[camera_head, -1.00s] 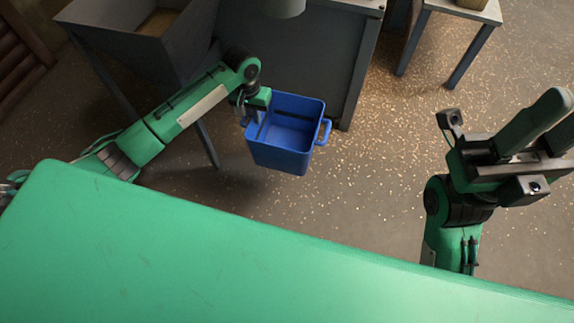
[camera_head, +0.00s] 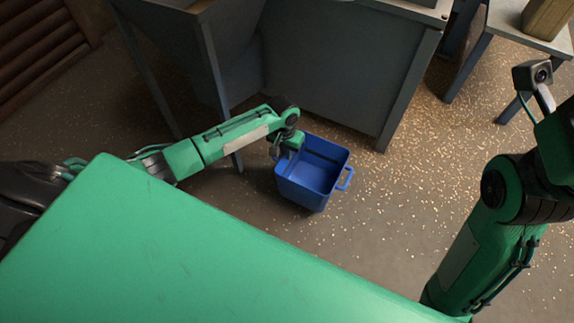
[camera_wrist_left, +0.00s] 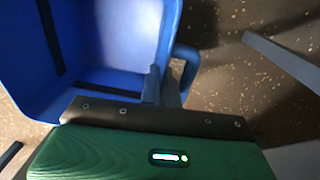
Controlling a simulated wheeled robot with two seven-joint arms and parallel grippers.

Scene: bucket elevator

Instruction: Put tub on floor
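The blue tub (camera_head: 312,185) is upright and looks empty, with a dark strip inside. It is low over the speckled floor; I cannot tell if it touches it. My left gripper (camera_head: 280,150) is at the tub's left side handle. In the left wrist view the fingers (camera_wrist_left: 158,88) are close together at the tub's (camera_wrist_left: 100,85) rim and handle (camera_wrist_left: 187,65), shut on it. The grip point is partly hidden by the hand. The other handle (camera_head: 345,180) is free. My right arm shows at the right edge, its fingertips out of frame.
A grey machine housing (camera_head: 335,70) with a hopper (camera_head: 190,40) and legs stands behind the tub. A small table (camera_head: 520,30) with a box (camera_head: 549,18) is at the upper right. Floor (camera_head: 400,210) right of the tub is clear.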

